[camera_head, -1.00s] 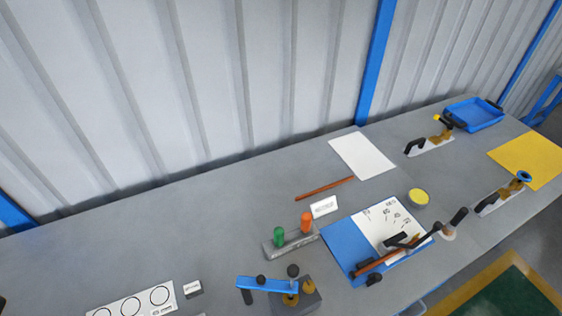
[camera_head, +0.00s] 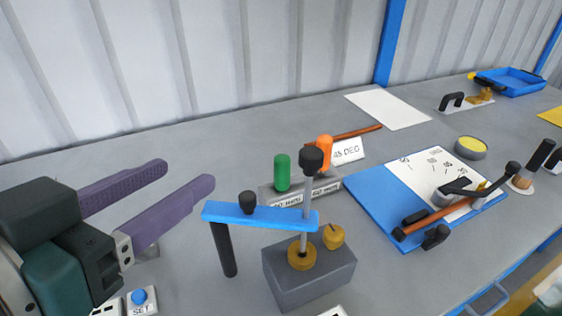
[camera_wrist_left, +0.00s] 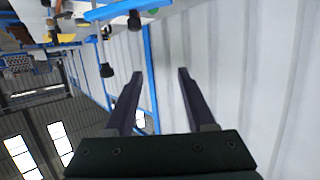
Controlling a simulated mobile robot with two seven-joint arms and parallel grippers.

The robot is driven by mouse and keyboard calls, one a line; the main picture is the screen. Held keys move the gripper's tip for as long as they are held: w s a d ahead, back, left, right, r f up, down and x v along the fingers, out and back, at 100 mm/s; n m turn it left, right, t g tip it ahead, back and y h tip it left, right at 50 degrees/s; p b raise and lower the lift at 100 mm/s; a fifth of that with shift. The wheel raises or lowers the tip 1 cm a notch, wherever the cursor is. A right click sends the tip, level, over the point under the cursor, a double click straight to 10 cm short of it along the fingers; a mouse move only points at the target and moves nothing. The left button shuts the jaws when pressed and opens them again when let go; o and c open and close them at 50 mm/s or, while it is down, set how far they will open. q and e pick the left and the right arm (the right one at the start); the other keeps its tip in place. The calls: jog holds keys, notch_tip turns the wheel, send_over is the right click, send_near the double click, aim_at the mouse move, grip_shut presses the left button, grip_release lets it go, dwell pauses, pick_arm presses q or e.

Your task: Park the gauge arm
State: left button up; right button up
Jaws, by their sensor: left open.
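The gauge arm is a blue bar (camera_head: 258,215) fixed across an upright metal post with a black top knob (camera_head: 312,159). The post rises from a brass collar on a grey block (camera_head: 310,275). The bar points left, with a small black knob on top and a black rod (camera_head: 223,250) hanging from its left end. My left gripper (camera_head: 188,172) is open and empty, its purple fingers left of the bar's free end and apart from it. In the left wrist view the open fingers (camera_wrist_left: 160,73) point towards the wall, with the bar (camera_wrist_left: 120,9) at the top.
A stand with a green peg (camera_head: 282,172) and an orange peg (camera_head: 324,152) stands just behind the gauge. A blue board (camera_head: 371,207) with a white sheet and a clamp lies to its right. A blue button labelled SET (camera_head: 138,298) is at bottom left. The back-left bench is clear.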

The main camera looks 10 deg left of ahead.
aim_at(252, 193)
pick_arm(q)
jog(key=f+h+b, duration=0.1)
jog(key=f+b, duration=0.1)
jog(key=b, duration=0.1)
jog(key=d+f+t+h+b, duration=0.1)
jog(key=f+b, duration=0.1)
jog(key=f, duration=0.1)
jog(key=d+f+m+t+b, duration=0.1)
jog(key=f+b, duration=0.2)
jog(key=shift+w+d+h+b, duration=0.15)
jog(key=shift+h+b, duration=0.2)
jog(key=shift+h, duration=0.05)
jog(key=shift+d+f, duration=0.1)
jog(key=shift+d, duration=0.05)
jog(key=shift+w+d+r+h, duration=0.2)
jog(key=shift+w+h, duration=0.1)
jog(key=shift+w, duration=0.1)
jog(key=x, duration=0.9)
pick_arm(e)
notch_tip(252, 193, down, 12)
jog(key=shift+f, duration=0.15)
jog(key=shift+a, duration=0.1)
pick_arm(q)
grip_shut()
